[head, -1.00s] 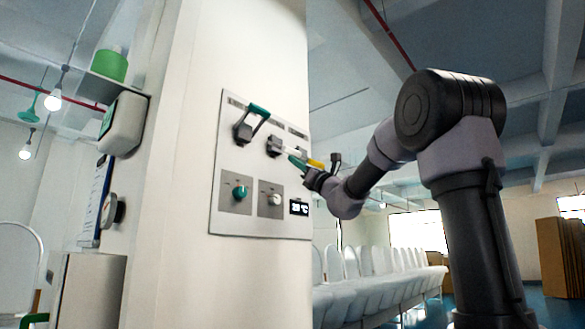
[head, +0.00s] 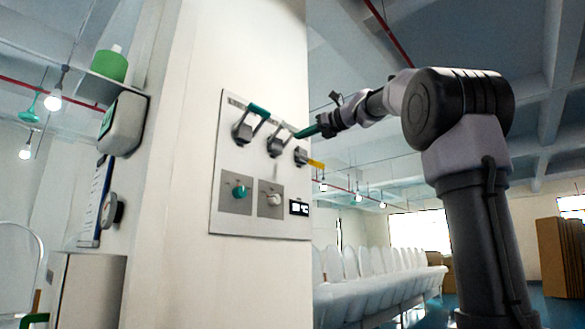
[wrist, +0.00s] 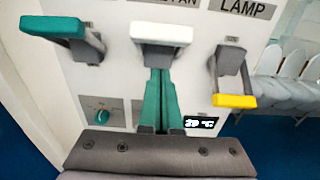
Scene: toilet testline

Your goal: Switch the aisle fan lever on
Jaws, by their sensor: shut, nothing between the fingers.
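The aisle fan lever is the middle lever with a white handle (wrist: 161,33), under a label ending in "FAN" that is partly cut off. In the head view the lever (head: 277,145) is tilted up, like the green-handled lever beside it. My gripper (head: 300,134) has teal fingers and is shut with nothing in it. In the wrist view the fingers (wrist: 161,90) point at the underside of the white handle. I cannot tell whether they touch it.
A green-handled lever (wrist: 54,27) stands raised on the left. The lamp lever with a yellow handle (wrist: 235,101) points down on the right. Knobs (head: 240,192) and a small display (head: 299,208) sit lower on the panel (head: 228,222). White chairs (head: 375,266) stand behind.

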